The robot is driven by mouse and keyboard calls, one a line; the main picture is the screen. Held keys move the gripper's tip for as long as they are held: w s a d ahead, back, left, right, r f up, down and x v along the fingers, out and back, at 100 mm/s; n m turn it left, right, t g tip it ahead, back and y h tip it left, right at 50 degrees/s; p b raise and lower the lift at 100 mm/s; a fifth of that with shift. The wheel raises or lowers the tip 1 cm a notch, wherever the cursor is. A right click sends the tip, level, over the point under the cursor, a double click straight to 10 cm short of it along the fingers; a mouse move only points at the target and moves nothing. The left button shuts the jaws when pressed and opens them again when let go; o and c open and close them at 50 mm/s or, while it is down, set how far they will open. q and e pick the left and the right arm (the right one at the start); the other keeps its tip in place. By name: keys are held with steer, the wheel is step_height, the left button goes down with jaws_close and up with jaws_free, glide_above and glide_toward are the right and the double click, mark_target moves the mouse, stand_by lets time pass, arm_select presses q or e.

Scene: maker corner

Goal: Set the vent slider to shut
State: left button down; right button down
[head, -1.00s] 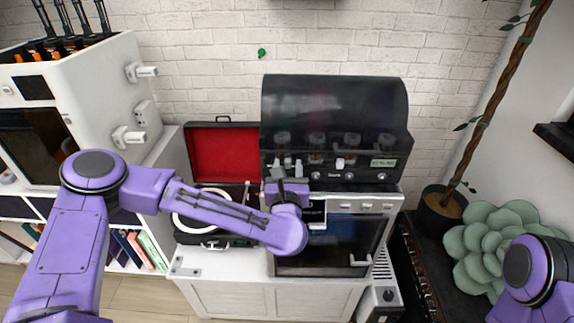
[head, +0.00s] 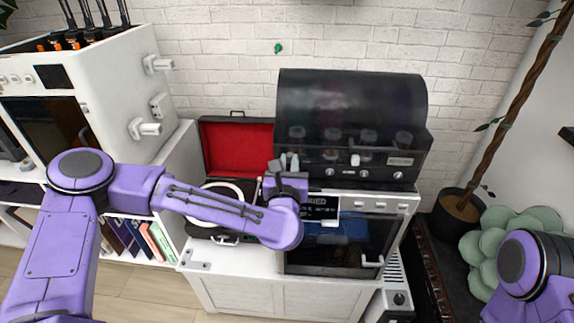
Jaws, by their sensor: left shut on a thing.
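A black machine with a dark domed lid (head: 352,95) stands against the brick wall, with small pale levers and knobs along its front panel. My left gripper (head: 279,165) is at the left end of that panel, shut on a small part there. I take this part to be the vent slider; the gripper hides most of it, so its exact position cannot be read. Pale lever tips (head: 293,160) show beside the fingers. My right arm shows only at the lower right edge; its gripper is out of view.
A dark-fronted unit with a small display (head: 318,206) sits below the machine. An open red-lined case (head: 237,150) stands to its left, behind my left forearm. A large white cabinet (head: 100,85) is further left. A potted plant (head: 458,215) is at right.

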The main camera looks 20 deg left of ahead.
arm_select(q)
steer(key=c, duration=1.3)
jaws_free()
steer(key=shift+a, duration=0.1)
steer(key=shift+o, duration=1.3)
steer(key=shift+s+a, duration=0.1)
steer(key=shift+a, duration=0.1)
steer(key=shift+d, duration=0.15)
steer(key=shift+s+d+f+b, duration=0.1)
steer(key=shift+s+d+b, duration=0.05)
steer(key=shift+s+b, duration=0.2)
steer(key=s+d+b, duration=0.1)
steer(key=s+b, duration=0.2)
steer(key=s, duration=0.6)
steer(key=shift+s+d, duration=0.3)
steer(key=shift+s, duration=0.05)
